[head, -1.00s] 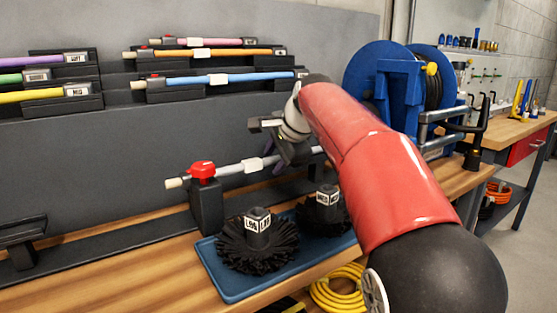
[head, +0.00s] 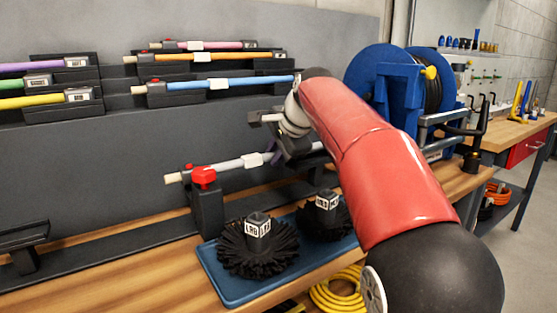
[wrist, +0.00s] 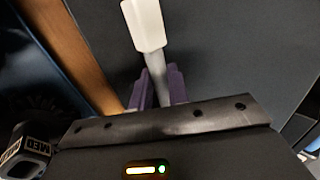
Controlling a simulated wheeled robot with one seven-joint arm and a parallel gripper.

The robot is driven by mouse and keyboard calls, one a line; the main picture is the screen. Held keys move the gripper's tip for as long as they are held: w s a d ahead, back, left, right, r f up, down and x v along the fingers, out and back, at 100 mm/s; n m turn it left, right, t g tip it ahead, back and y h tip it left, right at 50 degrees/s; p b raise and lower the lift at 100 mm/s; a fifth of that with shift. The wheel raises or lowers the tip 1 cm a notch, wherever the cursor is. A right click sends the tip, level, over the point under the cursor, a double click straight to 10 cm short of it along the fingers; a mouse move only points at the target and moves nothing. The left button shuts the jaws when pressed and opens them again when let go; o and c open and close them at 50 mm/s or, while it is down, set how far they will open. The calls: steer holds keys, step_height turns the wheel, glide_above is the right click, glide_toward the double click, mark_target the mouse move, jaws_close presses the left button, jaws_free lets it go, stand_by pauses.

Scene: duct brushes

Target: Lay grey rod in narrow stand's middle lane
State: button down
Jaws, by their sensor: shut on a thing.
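The grey rod (head: 230,165) has a pale end at its left and a white label. My gripper (head: 275,156) is shut on it right of the label. In the wrist view the purple fingers (wrist: 158,95) close on either side of the rod (wrist: 155,68). The rod's left end is by the red-topped black post (head: 207,208); I cannot tell whether they touch. The rod's right end is hidden behind my arm. One black stand (head: 90,101) at left bears purple, green and yellow rods. Another (head: 170,95) bears pink, orange and blue rods. I cannot tell which is the narrow stand.
Two black brushes (head: 258,247) sit on a blue tray (head: 225,290) in front of the post. A low black bracket (head: 25,240) stands at far left. A blue hose reel (head: 385,85) is behind my arm. The bench front-left is clear.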

steer(key=shift+r, duration=2)
